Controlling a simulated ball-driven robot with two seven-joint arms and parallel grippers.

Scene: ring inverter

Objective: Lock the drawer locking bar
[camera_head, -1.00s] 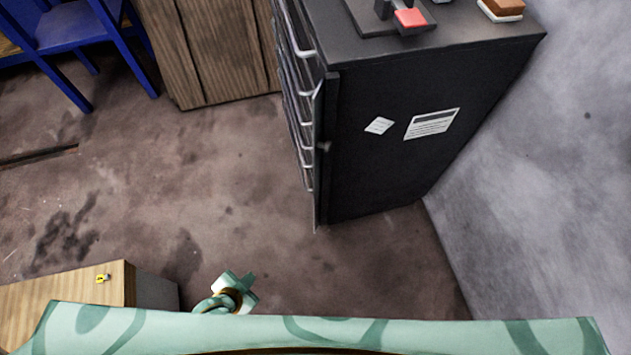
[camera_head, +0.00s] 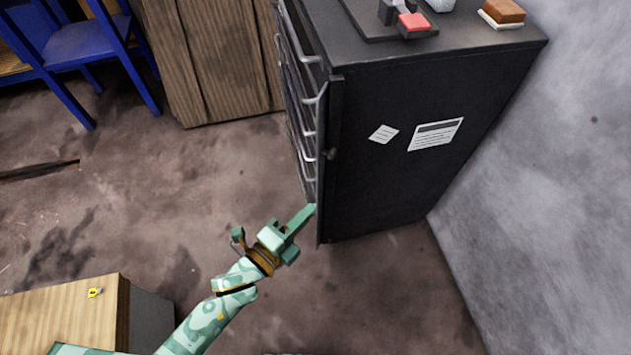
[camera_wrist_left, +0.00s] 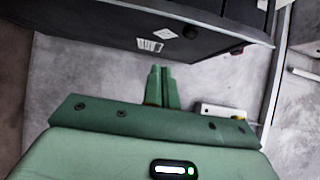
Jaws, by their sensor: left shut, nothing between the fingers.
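The black drawer cabinet (camera_head: 400,165) stands right of centre in the head view, with its grey drawer handles (camera_head: 308,138) facing left. A narrow upright bar (camera_head: 322,165) runs along the cabinet's near front edge, with a small knob (camera_head: 330,154) beside it. My left gripper (camera_head: 308,212) is shut and empty, its tip at or just in front of the bar's lower end; I cannot tell if they touch. In the left wrist view the shut fingers (camera_wrist_left: 161,84) point toward the dark cabinet (camera_wrist_left: 100,22). My right gripper is not in view.
A wooden cabinet (camera_head: 220,60) and blue chair (camera_head: 80,45) stand at the back left. A wooden-topped box (camera_head: 60,315) is at the lower left. A grey wall (camera_head: 570,180) bounds the right. The floor (camera_head: 130,200) between is clear.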

